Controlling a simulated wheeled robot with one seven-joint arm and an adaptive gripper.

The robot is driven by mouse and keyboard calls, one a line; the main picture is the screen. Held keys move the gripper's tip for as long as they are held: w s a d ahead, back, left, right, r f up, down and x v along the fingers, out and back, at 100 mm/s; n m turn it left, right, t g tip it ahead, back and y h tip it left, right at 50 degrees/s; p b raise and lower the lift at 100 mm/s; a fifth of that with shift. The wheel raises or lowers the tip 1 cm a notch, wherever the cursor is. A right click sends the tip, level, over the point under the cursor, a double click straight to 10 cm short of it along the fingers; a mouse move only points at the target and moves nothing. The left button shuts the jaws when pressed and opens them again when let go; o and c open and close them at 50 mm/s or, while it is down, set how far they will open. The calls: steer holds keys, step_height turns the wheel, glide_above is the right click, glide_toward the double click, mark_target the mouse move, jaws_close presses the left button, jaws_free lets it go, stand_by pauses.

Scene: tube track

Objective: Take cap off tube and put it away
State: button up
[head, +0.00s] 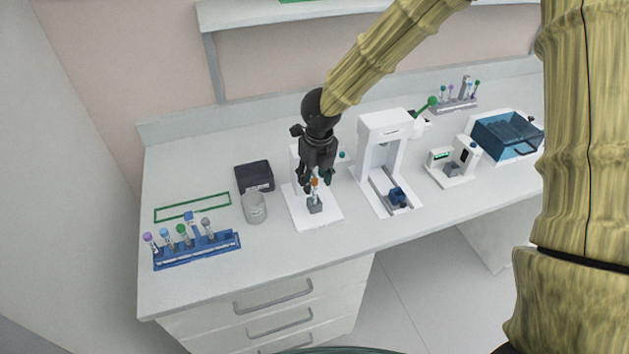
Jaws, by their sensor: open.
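My gripper (314,182) points down over a white station (300,214) near the middle of the bench. Its fingers are open, one on each side of the orange cap (315,182). Whether they touch the cap is too small to tell. The cap is on top of an upright tube (315,194), which stands in a small grey holder (315,206) on the station. The gripper and arm hide much of the station's back part. A grey round cup (255,208) stands on the bench to the left of the station.
A blue rack (200,250) with several capped tubes is at the left front, before a green outlined rectangle (193,207). A dark box (254,176) is behind the cup. A white frame device (390,160), a small white device (452,165) and a blue bin (508,138) stand to the right.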

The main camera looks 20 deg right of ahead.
mark_target(314, 180)
steer(key=shift+c, duration=0.2)
steer(key=c, duration=0.7)
steer(key=shift+r, duration=0.1)
steer(key=shift+r+b, duration=0.3)
steer(key=shift+r, duration=0.05)
steer(key=shift+s+r+b, duration=0.25)
steer(key=shift+r+b, duration=0.5)
steer(key=shift+r, duration=0.5)
steer(key=shift+s+a+r+b, duration=0.15)
steer(key=shift+s+a+r, duration=0.55)
steer(key=shift+s, duration=1.8)
steer(key=shift+s+a+r+b, duration=0.15)
steer(key=shift+s+a+r, duration=0.6)
steer(key=shift+s, duration=1.8)
steer(key=shift+s+a+r+b, duration=0.15)
steer(key=shift+s+a+r, duration=0.55)
steer(key=shift+s, duration=1.8)
